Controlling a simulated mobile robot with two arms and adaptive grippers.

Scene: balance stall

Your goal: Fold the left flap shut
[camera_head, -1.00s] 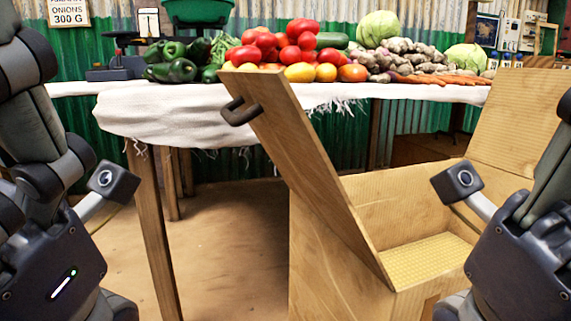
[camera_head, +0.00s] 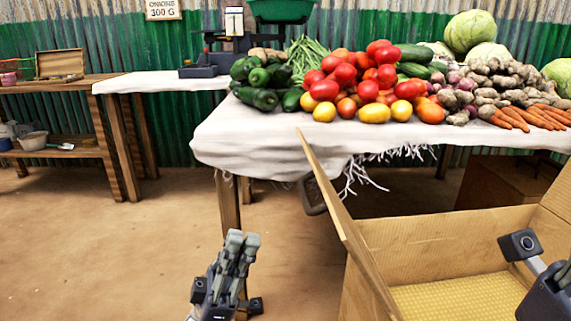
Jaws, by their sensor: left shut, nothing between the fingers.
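A table with a white cloth (camera_head: 235,140) and piled vegetables stands behind the box, its fringe close to the flap's top. A table leg (camera_head: 228,205) rises behind my left gripper. Open floor (camera_head: 100,250) lies to the left. A wooden shelf (camera_head: 62,150) stands farther back.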

